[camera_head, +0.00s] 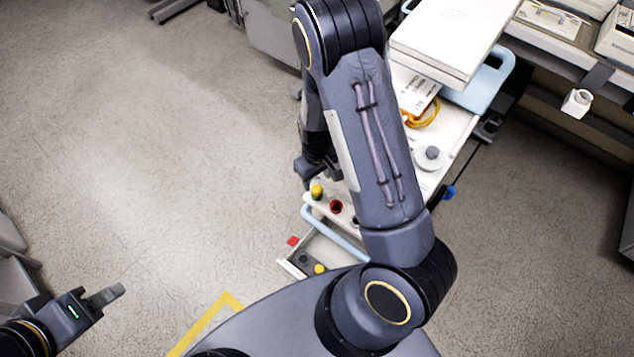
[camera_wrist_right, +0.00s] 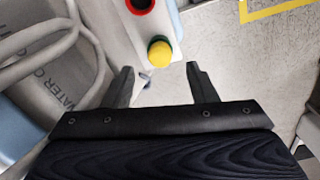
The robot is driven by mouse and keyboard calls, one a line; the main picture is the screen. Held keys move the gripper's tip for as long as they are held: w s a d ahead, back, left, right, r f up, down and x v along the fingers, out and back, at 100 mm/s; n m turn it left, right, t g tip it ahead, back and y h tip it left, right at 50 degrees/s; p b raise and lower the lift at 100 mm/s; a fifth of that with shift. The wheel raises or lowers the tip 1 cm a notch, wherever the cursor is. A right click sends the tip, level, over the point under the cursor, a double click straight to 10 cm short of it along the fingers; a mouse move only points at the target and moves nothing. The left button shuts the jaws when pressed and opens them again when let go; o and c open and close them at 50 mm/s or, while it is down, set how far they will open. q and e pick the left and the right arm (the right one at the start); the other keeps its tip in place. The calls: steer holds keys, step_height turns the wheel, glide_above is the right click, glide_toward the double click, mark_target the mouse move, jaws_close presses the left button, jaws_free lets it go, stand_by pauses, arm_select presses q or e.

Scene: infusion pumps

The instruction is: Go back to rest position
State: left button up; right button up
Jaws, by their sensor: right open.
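My right arm crosses the middle of the camera_head view and hides part of the cart behind it. My right gripper (camera_head: 314,172) hangs past the cart's left end, partly covered by the arm. In the right wrist view my right gripper (camera_wrist_right: 159,68) is open, its two fingers apart with nothing between them. A yellow-topped round piece (camera_wrist_right: 160,52) sits on the white cart edge just beyond the fingertips, not gripped. My left gripper (camera_head: 105,295) is at the lower left over bare floor, away from the cart; its fingers overlap, so its opening is unclear.
A white cart (camera_head: 458,125) carries a white box (camera_head: 445,35) and a grey round piece (camera_head: 430,157). A red-rimmed hole (camera_head: 336,207) is near the yellow piece. An open drawer (camera_head: 330,248) juts out below. Floor on the left (camera_head: 150,150) is clear.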

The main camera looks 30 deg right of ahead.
steer(key=shift+r, duration=1.45)
steer(key=s+a+r+m+t+y+p, duration=0.1)
steer(key=s+r+y, duration=0.15)
steer(key=r, duration=0.65)
steer(key=s+a+r+m+t+y+p, duration=0.15)
steer(key=s+r, duration=0.25)
steer(key=r, duration=0.4)
steer(key=s+a+r+t+y+p, duration=0.15)
steer(key=s+r, duration=0.25)
steer(key=r, duration=0.5)
steer(key=s+r+t+h+p, duration=0.1)
steer(key=s+r, duration=0.3)
steer(key=s, duration=0.3)
steer(key=shift+s+a+m+t+h, duration=0.25)
steer(key=shift+m+t+h, duration=0.05)
steer(key=shift+m+h, duration=0.05)
steer(key=shift+r, duration=0.1)
